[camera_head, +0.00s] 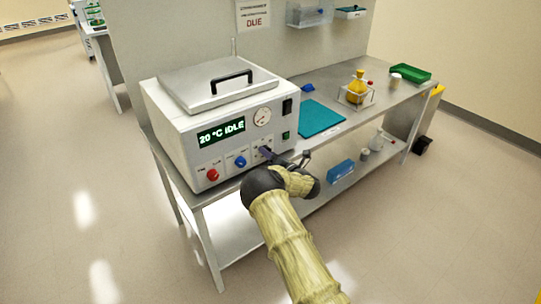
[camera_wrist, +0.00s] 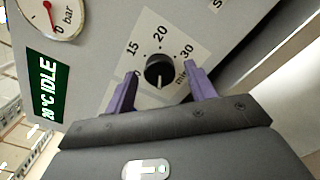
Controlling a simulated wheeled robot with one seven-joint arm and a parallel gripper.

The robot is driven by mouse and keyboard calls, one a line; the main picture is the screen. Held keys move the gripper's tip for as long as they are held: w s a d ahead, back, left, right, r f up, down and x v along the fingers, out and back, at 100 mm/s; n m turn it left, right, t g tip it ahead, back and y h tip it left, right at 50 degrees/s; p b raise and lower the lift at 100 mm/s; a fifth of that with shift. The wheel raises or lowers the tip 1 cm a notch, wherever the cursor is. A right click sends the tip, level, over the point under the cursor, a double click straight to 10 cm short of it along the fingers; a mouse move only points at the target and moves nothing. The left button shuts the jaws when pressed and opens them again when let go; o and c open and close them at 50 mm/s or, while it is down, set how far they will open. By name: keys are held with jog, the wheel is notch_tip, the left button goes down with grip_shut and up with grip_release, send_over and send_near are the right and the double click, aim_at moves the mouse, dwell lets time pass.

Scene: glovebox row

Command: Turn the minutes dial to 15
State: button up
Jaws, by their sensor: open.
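The minutes dial (camera_wrist: 159,71) is a small black round knob on a white scale plate in the wrist view. The scale reads 15, 20 and 30, with another number at lower left partly covered by a finger. A light mark on the knob seems to point down in the picture, towards my gripper. My gripper (camera_wrist: 163,77) is open, with one purple finger on each side of the dial and visible gaps to it. In the head view my gripper (camera_head: 284,155) is at the right end of the box's front panel, covering much of the dial there.
The white box (camera_head: 168,121) has a display (camera_head: 221,131) reading "20 °C IDLE", a gauge (camera_head: 262,116), a red knob (camera_head: 212,174) and a blue knob (camera_head: 240,161). A teal mat (camera_head: 320,118) and a rack with a yellow flask (camera_head: 356,88) are on the bench to the right.

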jog(key=c, duration=1)
jog(key=shift+o, duration=0.2)
jog(key=shift+m, duration=0.4)
jog(key=m+b, duration=0.4)
jog(key=m, duration=1.9)
jog(key=shift+d+f, duration=0.1)
